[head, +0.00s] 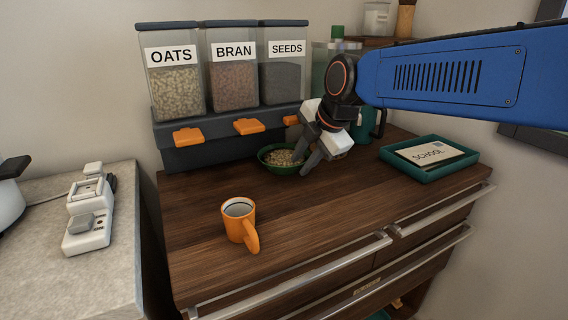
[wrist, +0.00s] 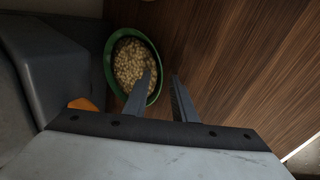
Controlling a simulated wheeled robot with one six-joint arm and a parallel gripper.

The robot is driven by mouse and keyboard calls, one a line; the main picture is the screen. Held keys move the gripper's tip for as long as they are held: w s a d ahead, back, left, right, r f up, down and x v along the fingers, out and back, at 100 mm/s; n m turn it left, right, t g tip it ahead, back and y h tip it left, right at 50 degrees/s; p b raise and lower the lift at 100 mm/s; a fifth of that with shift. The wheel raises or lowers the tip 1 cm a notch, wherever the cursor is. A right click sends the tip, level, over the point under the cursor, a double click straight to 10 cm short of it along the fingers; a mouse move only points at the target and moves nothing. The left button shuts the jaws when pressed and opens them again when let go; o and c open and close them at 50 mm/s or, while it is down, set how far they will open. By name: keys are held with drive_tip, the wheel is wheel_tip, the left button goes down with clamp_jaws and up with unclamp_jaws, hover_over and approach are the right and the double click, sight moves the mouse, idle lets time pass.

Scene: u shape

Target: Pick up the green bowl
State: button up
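The green bowl (head: 266,165) stands upright on the wooden cabinet top, in front of the dispenser under the seeds bin, and holds pale oats. My gripper (head: 308,163) is at the bowl's right side, pointing down, and hides part of its right rim. In the wrist view the bowl (wrist: 113,70) shows with one finger over its inside and the other outside the rim. The fingers (wrist: 166,95) are apart with a gap between them. I cannot tell whether either finger touches the bowl.
A dispenser (head: 165,150) with orange levers stands right behind the bowl. An orange mug (head: 238,228) stands in front. A teal tray (head: 455,172) with a card lies at the right. A teal container is behind my gripper. The front middle of the cabinet top is clear.

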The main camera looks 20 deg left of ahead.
clamp_jaws()
drive_tip(key=shift+r, duration=0.15)
